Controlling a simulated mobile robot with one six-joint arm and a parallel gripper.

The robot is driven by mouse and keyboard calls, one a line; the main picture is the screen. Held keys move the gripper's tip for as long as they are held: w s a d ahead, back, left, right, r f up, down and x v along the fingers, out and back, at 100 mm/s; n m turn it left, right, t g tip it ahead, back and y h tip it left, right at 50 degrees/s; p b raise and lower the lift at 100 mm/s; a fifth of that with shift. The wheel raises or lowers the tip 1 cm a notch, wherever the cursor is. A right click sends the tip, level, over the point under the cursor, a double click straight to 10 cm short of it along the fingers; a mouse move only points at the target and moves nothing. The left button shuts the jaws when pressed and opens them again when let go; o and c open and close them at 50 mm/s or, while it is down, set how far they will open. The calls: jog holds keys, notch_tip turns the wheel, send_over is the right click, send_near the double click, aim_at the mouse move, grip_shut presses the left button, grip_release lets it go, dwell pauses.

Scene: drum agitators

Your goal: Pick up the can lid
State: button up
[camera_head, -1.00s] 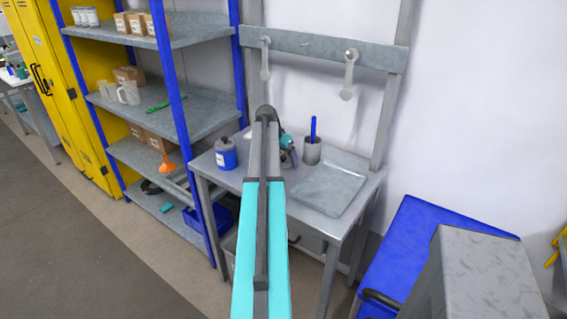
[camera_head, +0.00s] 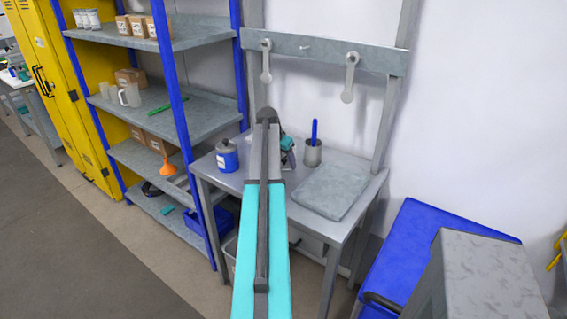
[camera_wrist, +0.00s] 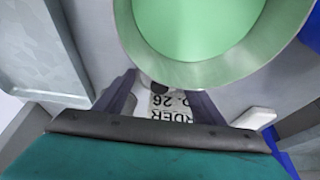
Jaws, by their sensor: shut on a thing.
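The can lid (camera_wrist: 196,28) fills the upper middle of the wrist view, a round thing with a pale green middle and a broad grey-green rim, cut off by the top edge. My gripper (camera_wrist: 163,88) is at its near rim, shut on the lid. The exact contact between fingertips and rim is hard to see. In the head view my arm hides the lid and most of my gripper (camera_head: 287,150), which is over the back of the grey table.
A cup (camera_head: 312,153) holding a blue stick stands right of my gripper. A printed label (camera_wrist: 170,108) shows between my fingers. Shelves (camera_head: 190,98) stand left.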

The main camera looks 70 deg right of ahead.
aim_at(282, 160)
jog(key=shift+r+b, duration=1.25)
jog(key=shift+r, duration=3.7)
jog(key=shift+w+a, duration=0.1)
jog(key=shift+w, duration=0.15)
jog(key=w+a+r+n+t+p, duration=0.1)
jog(key=w+a+r+n, duration=0.15)
jog(key=w+a, duration=0.9)
jog(key=w+a+r+n+t+y+p, duration=0.15)
jog(key=w+a+n, duration=0.25)
jog(key=w+a, duration=0.75)
jog(key=w+a+r+n+t+h+p, duration=0.15)
jog(key=w+a+n, duration=0.25)
jog(key=w+a, duration=0.75)
jog(key=w+a+r+n+y+p, duration=0.1)
jog(key=a+n, duration=0.4)
jog(key=a, duration=1.7)
jog(key=w+a+r+n+t+y+p, duration=0.1)
jog(key=w+a+n+y, duration=0.2)
jog(key=a, duration=1.9)
jog(key=shift+w+a+n+t+p, duration=0.25)
jog(key=shift+n+t+p, duration=0.1)
jog(key=shift+n, duration=0.9)
jog(key=shift+a+r, duration=0.1)
jog(key=shift+r, duration=0.05)
